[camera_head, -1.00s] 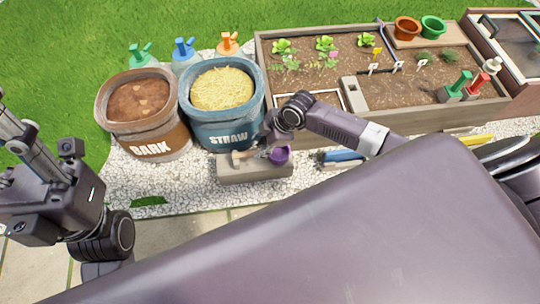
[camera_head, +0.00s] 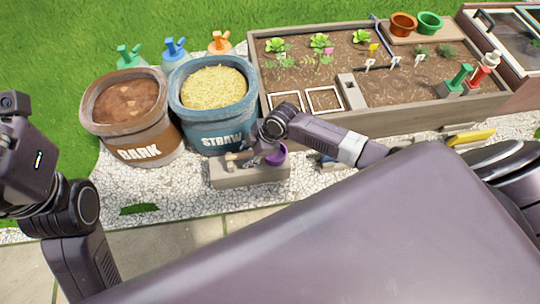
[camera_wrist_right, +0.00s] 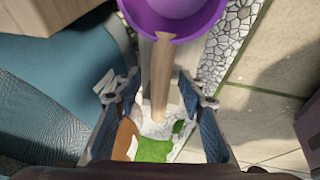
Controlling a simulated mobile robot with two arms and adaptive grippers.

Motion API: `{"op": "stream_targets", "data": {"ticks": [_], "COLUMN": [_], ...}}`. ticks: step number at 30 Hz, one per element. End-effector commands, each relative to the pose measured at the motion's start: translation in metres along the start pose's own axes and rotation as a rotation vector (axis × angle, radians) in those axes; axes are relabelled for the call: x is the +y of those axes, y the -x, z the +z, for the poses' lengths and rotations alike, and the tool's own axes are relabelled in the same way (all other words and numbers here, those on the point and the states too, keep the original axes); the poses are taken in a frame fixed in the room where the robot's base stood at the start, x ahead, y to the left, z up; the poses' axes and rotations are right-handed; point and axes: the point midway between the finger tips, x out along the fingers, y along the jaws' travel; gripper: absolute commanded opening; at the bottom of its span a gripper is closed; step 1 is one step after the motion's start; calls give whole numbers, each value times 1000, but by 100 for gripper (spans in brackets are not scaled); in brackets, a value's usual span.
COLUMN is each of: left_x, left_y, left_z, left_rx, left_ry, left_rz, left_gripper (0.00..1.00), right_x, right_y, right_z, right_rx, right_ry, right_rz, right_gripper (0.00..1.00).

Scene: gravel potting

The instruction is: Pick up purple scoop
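The purple scoop (camera_head: 276,156) lies on a low grey stone block (camera_head: 252,174) in front of the straw pot. In the right wrist view its purple bowl (camera_wrist_right: 180,14) is at the top and its wooden handle (camera_wrist_right: 160,80) points down the picture. My right gripper (camera_head: 256,149) is over the scoop. In the right wrist view its fingers (camera_wrist_right: 163,97) are apart, one on each side of the handle, with gaps showing between them and the wood. Only the wrist of my left arm shows at the left edge; its fingers are outside the picture.
A bark pot (camera_head: 130,110) and a blue straw pot (camera_head: 214,118) stand behind and left of the block. A wooden planter bed (camera_head: 400,122) is behind to the right. Blue (camera_head: 328,162) and yellow (camera_head: 470,138) tools lie on the gravel in front of it.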

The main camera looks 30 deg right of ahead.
Motion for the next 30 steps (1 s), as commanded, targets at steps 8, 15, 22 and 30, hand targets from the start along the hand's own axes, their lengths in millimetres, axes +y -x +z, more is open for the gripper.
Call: {"op": "stream_targets", "data": {"ticks": [8, 15, 22, 30], "left_x": [0, 0, -1, -2], "left_y": [0, 0, 1, 2], "left_z": [0, 0, 1, 4], "left_rx": [0, 0, -6, -37], "left_ry": [0, 0, 0, 4], "left_rz": [0, 0, -2, -14], "left_gripper": [40, 40, 40, 40], "right_x": [0, 0, 1, 5], "right_y": [0, 1, 2, 20], "right_z": [0, 0, -1, -8], "right_rx": [0, 1, 1, 1], "right_ry": [0, 0, 0, 2], "right_rz": [0, 1, 1, 1], "right_gripper": [18, 0, 0, 0]}}
